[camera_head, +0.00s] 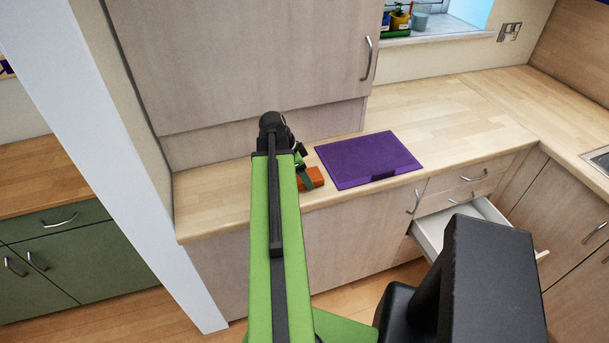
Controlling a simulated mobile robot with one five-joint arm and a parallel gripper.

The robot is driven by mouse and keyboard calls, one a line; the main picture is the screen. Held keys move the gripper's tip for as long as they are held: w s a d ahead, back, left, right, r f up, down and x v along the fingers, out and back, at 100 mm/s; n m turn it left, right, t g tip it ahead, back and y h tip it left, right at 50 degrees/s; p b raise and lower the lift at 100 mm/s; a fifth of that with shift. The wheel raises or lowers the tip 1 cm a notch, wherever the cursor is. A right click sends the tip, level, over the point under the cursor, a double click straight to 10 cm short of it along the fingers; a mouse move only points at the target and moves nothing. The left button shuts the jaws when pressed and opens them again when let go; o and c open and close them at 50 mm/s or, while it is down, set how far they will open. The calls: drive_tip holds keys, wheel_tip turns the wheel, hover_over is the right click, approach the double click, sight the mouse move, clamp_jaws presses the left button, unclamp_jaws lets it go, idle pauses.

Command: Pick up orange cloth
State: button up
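The orange cloth (315,177) lies on the wooden counter near its front edge, just left of a purple mat. It looks like a small folded block, and its left part is hidden behind my green arm. My gripper (305,178) is at the end of the arm, over or against the cloth's left side. It is small and mostly hidden by the arm, so I cannot tell whether its fingers are open, or whether they touch the cloth.
The purple mat (366,159) lies flat on the counter (460,118). A tall cabinet (240,65) rises close behind the cloth. A drawer (432,233) stands open below the counter at right. A white wall end (110,150) stands at left. The counter right of the mat is clear.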

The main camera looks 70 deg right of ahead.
wheel_tip(320, 180, up, 5)
drive_tip(key=p, duration=0.4)
drive_tip(key=shift+f, duration=0.2)
drive_tip(key=s+r+p, duration=0.5)
drive_tip(key=s, duration=0.6)
drive_tip(key=shift+s+r+p, duration=0.25)
drive_tip(key=shift+r+p, duration=0.15)
drive_tip(key=shift+a, duration=0.1)
